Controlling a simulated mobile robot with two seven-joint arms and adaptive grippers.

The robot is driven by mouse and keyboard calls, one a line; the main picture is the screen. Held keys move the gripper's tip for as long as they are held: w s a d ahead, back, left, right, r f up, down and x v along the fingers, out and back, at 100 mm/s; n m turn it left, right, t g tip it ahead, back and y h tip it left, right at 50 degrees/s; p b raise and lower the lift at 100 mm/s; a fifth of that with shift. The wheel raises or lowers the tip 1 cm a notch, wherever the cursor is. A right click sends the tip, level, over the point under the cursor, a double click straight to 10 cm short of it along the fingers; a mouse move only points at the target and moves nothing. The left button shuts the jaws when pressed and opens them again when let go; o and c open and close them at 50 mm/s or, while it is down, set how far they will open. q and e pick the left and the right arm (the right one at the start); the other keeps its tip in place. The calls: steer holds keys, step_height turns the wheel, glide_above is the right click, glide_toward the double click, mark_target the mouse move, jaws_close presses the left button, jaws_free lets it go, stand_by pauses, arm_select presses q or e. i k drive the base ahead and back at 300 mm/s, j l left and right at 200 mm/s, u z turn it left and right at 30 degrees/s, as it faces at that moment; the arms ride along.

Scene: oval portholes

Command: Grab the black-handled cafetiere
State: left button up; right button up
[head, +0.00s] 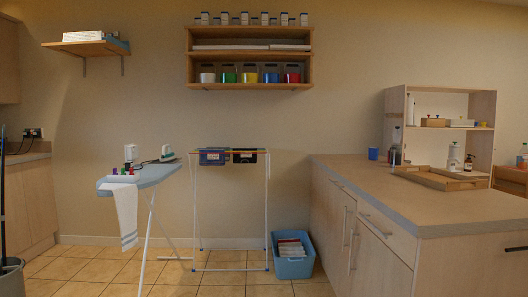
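No black-handled cafetiere can be made out for certain at this size. A small pale, upright vessel with a dark top (453,157) stands at the back of the counter on the right, by the wooden tray (432,182). It may be a cafetiere, but its handle is too small to tell. Neither of my grippers shows in the head view.
The counter (365,177) is mostly bare at its front and left; a blue cup (373,153) stands at its back left. A shelf unit (395,105) stands behind. An ironing board (152,176), drying rack (268,215) and blue basket (292,268) occupy the floor leftward.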

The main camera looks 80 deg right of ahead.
mark_target(395, 151)
steer(key=z, duration=3.45)
steer(key=i+l+z, duration=0.25)
steer(key=z, duration=0.15)
steer(key=i+z, duration=0.35)
steer(key=i, duration=0.15)
steer(key=i+z, duration=0.4)
steer(key=i+l+z, duration=0.15)
steer(key=i+z, duration=0.3)
steer(key=i, duration=0.25)
steer(key=i+z, duration=0.45)
steer(key=i, duration=0.25)
steer(key=i+l, duration=0.1)
steer(key=i, duration=1.65)
steer(key=i+j+u, duration=0.15)
steer(key=i+u, duration=1.15)
steer(key=i+j+u, duration=0.1)
steer(key=i+u, duration=0.3)
steer(key=i, duration=0.3)
steer(key=i+l+u, duration=0.1)
steer(key=i+u, duration=0.3)
steer(key=i, duration=0.3)
